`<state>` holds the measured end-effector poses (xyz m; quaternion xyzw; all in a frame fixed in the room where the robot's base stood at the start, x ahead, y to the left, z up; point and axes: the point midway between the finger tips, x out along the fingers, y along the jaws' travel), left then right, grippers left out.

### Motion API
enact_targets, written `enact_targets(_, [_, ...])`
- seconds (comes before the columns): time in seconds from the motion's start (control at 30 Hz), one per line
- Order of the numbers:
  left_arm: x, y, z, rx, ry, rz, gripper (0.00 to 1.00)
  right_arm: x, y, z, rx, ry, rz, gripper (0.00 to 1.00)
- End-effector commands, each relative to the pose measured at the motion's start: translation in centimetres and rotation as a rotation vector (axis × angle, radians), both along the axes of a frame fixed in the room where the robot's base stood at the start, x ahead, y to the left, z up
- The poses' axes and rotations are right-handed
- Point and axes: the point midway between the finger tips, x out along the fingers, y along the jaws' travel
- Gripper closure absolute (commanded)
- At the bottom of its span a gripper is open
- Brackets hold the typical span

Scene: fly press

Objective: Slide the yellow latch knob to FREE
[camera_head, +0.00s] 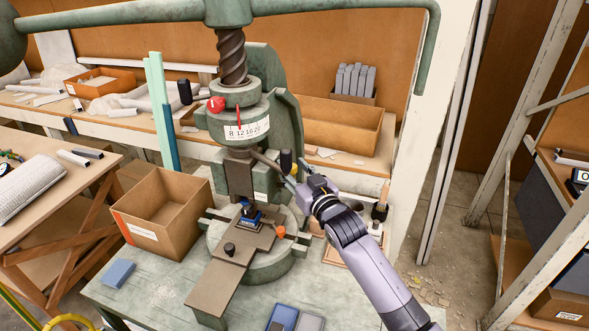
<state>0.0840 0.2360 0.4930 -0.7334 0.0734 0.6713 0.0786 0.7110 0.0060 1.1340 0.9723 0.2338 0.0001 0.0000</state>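The green fly press (270,115) stands on the pale green bench, with a screw, a number scale and a red knob (216,104) on its head. An orange knob (281,231) sits at the right of the round press bed (265,265). My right gripper (292,173) is open at the press's right side, close to a black grip (286,161) on a lever; I cannot tell if they touch. My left gripper is out of view.
An open cardboard box (163,213) stands left of the press. A slide plate (217,285) with a black knob (229,249) juts toward me. A blue block (118,274) lies on the bench (165,300). The press's swing arm (430,50) hangs at upper right.

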Motion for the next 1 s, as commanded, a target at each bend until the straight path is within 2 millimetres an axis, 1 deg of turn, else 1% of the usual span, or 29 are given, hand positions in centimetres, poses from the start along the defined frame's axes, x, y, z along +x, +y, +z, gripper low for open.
enact_targets(0.03, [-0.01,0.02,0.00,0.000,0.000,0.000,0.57,-0.01,-0.03,-0.02,0.000,0.000,0.000,0.67])
enact_targets(0.07, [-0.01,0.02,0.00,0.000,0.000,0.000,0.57,-0.01,-0.03,-0.02,0.000,0.000,0.000,0.69])
enact_targets(0.53, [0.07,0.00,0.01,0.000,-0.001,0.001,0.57,-0.02,-0.04,-0.02,0.000,0.000,0.000,1.00])
enact_targets(1.0, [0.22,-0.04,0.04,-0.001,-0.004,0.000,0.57,-0.02,-0.07,-0.02,-0.001,0.000,0.000,1.00])
